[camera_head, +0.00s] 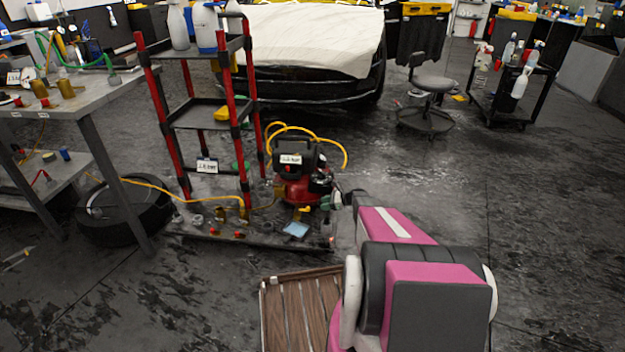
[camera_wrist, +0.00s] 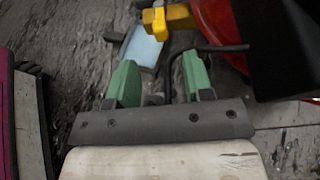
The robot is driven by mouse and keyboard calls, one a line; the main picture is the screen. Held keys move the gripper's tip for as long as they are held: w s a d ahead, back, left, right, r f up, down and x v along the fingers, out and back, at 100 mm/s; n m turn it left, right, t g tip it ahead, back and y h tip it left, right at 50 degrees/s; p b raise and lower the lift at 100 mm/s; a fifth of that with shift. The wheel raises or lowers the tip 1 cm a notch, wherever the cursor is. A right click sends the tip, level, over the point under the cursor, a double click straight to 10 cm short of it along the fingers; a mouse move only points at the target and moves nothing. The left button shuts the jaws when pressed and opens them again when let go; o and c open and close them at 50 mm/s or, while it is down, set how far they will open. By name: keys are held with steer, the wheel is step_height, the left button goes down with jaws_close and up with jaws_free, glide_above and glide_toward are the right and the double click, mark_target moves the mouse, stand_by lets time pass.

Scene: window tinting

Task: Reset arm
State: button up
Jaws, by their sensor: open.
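My arm, pink and grey, reaches forward from the bottom right of the head view. My gripper (camera_wrist: 158,82) shows in the wrist view with two green fingers set apart. It is open, and nothing is seen held between the fingers.
A workbench (camera_head: 75,98) and a tire (camera_head: 125,212) are at left. A covered car (camera_head: 310,40), a stool (camera_head: 433,84) and a bottle cart (camera_head: 508,95) stand farther back. The floor at right is clear.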

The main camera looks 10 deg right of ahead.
steer(key=s+a+r+n+g+h, duration=0.1)
steer(key=s+a+r+n+h, duration=0.2)
steer(key=s+r+n, duration=0.4)
steer(key=s+a+r+n+g+h, duration=0.1)
steer(key=s+a+r+n+h, duration=0.2)
steer(key=s+r, duration=0.9)
steer(key=s+a+r+n+g+h, duration=0.2)
steer(key=s+r+n+h, duration=0.4)
steer(key=s+r+n, duration=0.4)
steer(key=s+a+n, duration=0.1)
steer(key=s, duration=0.5)
steer(key=shift+s+r+h, duration=0.35)
steer(key=shift+s+h, duration=0.05)
steer(key=shift+a, duration=0.1)
